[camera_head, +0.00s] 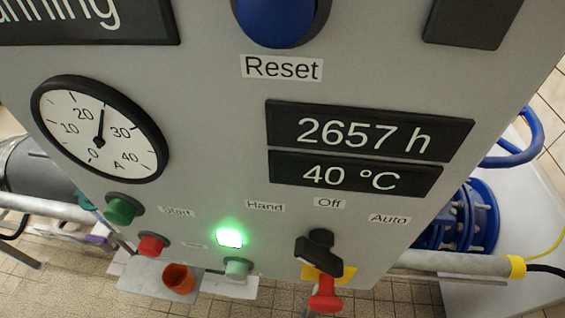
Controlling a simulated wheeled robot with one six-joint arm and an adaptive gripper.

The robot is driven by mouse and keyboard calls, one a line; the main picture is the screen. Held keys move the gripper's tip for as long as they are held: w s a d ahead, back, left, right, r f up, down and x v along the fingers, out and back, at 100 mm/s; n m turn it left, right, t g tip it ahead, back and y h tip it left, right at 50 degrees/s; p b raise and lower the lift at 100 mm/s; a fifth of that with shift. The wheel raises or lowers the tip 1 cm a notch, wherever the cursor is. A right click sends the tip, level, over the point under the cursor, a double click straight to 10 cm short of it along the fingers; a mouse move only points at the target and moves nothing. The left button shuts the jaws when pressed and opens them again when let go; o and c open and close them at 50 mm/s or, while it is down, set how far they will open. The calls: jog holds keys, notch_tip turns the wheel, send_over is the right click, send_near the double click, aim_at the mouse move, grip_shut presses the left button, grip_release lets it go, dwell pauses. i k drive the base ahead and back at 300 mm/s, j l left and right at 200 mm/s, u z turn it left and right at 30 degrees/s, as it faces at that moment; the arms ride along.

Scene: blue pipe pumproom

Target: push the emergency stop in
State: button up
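The emergency stop (326,297) is a red knob on a yellow backing at the bottom edge of the grey control panel (215,110). It sits just below the black selector switch (319,255), which hides part of the yellow backing. The red head sticks out from the panel; how far in it sits I cannot tell. My gripper is not in view.
A green button (121,209), a red button (152,245) and a lit green lamp (230,238) are on the panel. An orange cup-like thing (179,279) is below. Blue pipework (470,215) stands behind at right. Tiled floor shows below.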

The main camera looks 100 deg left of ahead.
aim_at(326, 302)
jog(key=i+l+u, duration=0.15)
jog(key=l, duration=0.2)
jog(key=i+l+u, duration=0.15)
jog(key=l, duration=0.25)
jog(key=l+u, duration=0.15)
jog(key=l, duration=0.2)
jog(key=u, duration=1.6)
